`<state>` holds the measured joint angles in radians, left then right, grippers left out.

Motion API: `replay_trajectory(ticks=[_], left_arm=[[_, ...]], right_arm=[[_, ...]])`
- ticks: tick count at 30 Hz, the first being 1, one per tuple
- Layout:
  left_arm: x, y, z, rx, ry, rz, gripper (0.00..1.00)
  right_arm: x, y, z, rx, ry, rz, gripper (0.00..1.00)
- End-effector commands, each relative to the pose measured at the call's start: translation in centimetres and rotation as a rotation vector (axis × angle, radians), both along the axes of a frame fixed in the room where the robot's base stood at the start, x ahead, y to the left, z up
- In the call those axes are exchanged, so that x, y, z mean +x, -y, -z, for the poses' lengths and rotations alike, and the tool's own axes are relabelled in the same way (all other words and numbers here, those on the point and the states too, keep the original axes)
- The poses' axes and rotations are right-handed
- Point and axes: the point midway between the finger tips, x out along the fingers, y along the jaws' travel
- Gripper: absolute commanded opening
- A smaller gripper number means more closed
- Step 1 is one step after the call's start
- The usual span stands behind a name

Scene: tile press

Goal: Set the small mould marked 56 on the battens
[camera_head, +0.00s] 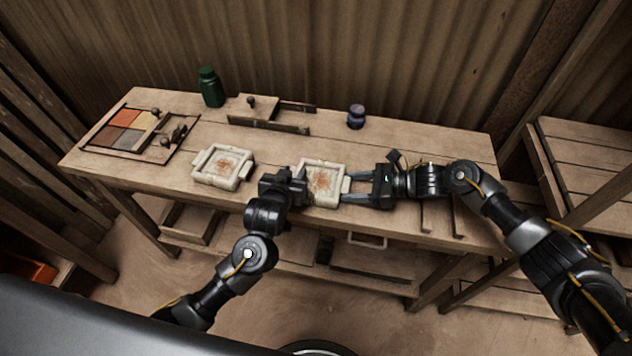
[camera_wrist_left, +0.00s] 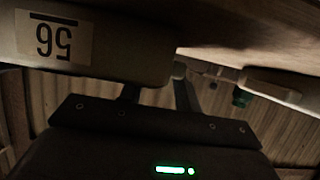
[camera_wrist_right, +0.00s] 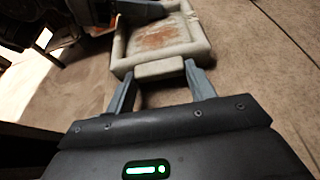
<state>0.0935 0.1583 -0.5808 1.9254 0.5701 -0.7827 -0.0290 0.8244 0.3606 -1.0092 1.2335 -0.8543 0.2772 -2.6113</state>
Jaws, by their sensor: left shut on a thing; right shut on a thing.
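The small mould (camera_head: 322,190), a pale square frame with a rust-stained inside, is at the table's front edge between my two grippers. Its label 56 shows upside down in the left wrist view (camera_wrist_left: 48,42). My left gripper (camera_head: 299,180) is shut on its left side, and the wrist partly hides that side. My right gripper (camera_head: 354,186) is shut on the right handle, seen clearly in the right wrist view (camera_wrist_right: 160,72). I cannot tell whether the mould touches the table. Two thin parallel strips, apparently the battens (camera_head: 457,218), lie right of it, partly behind my right arm.
A similar pale mould (camera_head: 222,167) sits to the left on the table (camera_head: 390,145). A slatted bench (camera_head: 585,150) is at the right.

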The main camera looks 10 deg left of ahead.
Motion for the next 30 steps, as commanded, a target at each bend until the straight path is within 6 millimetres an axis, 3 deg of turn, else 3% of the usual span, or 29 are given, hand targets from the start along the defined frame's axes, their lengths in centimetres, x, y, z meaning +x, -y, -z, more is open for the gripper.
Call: replay_trajectory(ticks=[13, 30], left_arm=[[0.0, 0.0, -0.6, -0.001, 0.002, 0.0, 0.0], [0.0, 0.0, -5.2, 0.0, 0.001, -0.001, 0.0]], right_arm=[[0.1, 0.0, -0.7, 0.002, 0.001, 0.001, 0.1], [0.1, 0.1, -5.2, 0.002, 0.001, 0.001, 0.1]])
